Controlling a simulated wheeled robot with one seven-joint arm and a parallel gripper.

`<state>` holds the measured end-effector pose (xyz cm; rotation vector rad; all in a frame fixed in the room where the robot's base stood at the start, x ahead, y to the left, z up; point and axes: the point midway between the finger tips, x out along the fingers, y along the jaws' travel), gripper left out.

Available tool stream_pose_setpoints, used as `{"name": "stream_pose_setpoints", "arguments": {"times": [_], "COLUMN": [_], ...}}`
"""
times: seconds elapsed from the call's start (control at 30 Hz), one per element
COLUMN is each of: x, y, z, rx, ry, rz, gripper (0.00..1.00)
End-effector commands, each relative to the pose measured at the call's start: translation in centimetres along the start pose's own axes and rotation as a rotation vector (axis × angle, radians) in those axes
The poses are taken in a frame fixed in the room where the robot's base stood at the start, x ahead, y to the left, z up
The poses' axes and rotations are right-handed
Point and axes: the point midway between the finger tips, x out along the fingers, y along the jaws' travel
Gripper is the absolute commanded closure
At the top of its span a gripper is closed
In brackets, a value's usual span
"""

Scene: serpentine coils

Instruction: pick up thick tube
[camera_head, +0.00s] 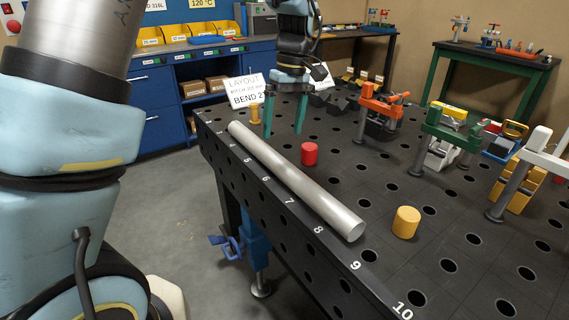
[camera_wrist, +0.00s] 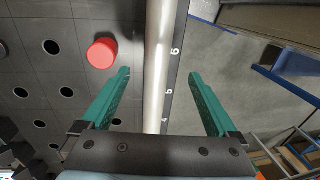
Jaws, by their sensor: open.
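The thick tube (camera_head: 295,180) is a long silver-grey cylinder lying along the near edge of the black perforated table, beside the stamped numbers. In the wrist view the tube (camera_wrist: 157,70) runs up and down the picture, between the lines of the two fingers. My gripper (camera_head: 285,115) has two green fingers pointing down above the table, near the tube's far end in the head view. In the wrist view my gripper (camera_wrist: 160,75) is open, with one finger on each side of the tube. Nothing is held. The height of the fingertips above the tube is hard to tell.
A red cylinder (camera_head: 309,153) and a yellow cylinder (camera_head: 406,222) stand on the black table (camera_head: 335,285) right of the tube. A layout sign (camera_head: 247,91) stands at the far end. Orange, green and white clamp fixtures stand farther right. Past the numbered edge is open floor.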

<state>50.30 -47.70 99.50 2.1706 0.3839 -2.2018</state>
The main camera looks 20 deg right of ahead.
Motion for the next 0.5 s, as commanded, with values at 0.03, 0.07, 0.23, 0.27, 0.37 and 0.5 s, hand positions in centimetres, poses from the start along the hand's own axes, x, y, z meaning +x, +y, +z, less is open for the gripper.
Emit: {"name": "stream_pose_setpoints", "arguments": {"times": [0.03, 0.07, 0.23, 0.27, 0.37, 0.5], "x": [0.9, 1.4, 3.5, 3.8, 4.3, 5.8], "y": [-0.2, -0.2, -0.1, -0.1, -0.1, 0.1], "z": [0.1, 0.0, 0.0, 0.0, 0.0, 0.2], "rx": [0.000, 0.000, 0.000, 0.000, 0.001, 0.001], "ry": [-0.003, -0.003, -0.002, -0.002, -0.002, -0.004], "rz": [-0.005, -0.004, -0.003, -0.002, -0.002, -0.005], "gripper": [0.06, 0.06, 0.06, 0.06, 0.06, 0.06]}}
